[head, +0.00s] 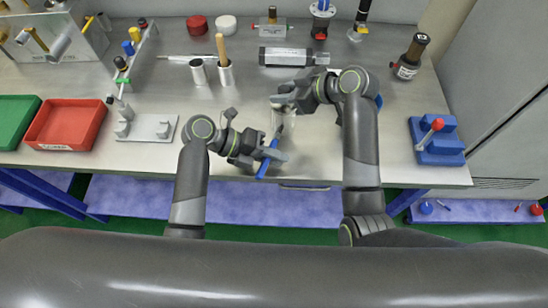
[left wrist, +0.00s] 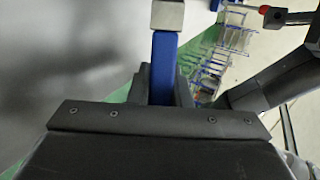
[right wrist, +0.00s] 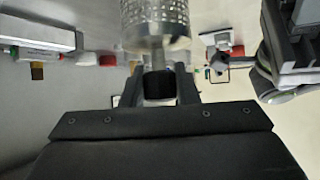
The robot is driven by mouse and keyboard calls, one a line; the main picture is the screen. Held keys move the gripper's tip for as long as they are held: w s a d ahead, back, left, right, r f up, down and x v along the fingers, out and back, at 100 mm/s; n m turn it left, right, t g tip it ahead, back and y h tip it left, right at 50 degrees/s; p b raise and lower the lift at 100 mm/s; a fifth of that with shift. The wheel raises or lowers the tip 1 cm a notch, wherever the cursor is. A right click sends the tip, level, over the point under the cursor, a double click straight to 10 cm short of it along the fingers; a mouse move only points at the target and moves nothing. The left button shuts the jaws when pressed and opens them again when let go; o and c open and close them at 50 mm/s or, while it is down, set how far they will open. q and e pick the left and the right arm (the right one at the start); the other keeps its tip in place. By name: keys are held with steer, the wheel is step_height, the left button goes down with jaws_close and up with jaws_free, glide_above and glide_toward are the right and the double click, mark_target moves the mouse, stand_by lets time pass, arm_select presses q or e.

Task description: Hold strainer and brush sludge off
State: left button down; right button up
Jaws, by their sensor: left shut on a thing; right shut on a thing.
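My left gripper (head: 270,154) is shut on the blue handle of a brush (head: 265,167), near the table's front edge. In the left wrist view the brush (left wrist: 164,60) sticks straight out from the jaws, with a silvery block at its far end. My right gripper (head: 288,101) is above and slightly right of the left one in the head view. It is shut on the stem of the strainer, a perforated metal cylinder (right wrist: 155,17) in the right wrist view. The strainer is small and mostly hidden in the head view. I cannot tell whether brush and strainer touch, nor make out sludge.
A red bin (head: 66,124) and green bin (head: 14,118) stand at the left. A blue fixture (head: 437,142) and dark bottle (head: 409,60) stand at the right.

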arm_select(q)
steer(key=shift+r, duration=0.25)
steer(key=shift+w+d+r, duration=0.1)
steer(key=shift+d+r, duration=0.05)
steer(key=shift+r, duration=0.35)
arm_select(e)
steer(key=shift+f, duration=0.1)
arm_select(q)
steer(key=shift+r, duration=0.1)
steer(key=shift+d+r, duration=0.1)
steer(key=shift+r, duration=0.35)
steer(key=shift+f, duration=0.15)
steer(key=shift+f, duration=1.1)
steer(key=shift+f, duration=0.6)
steer(key=shift+f, duration=0.1)
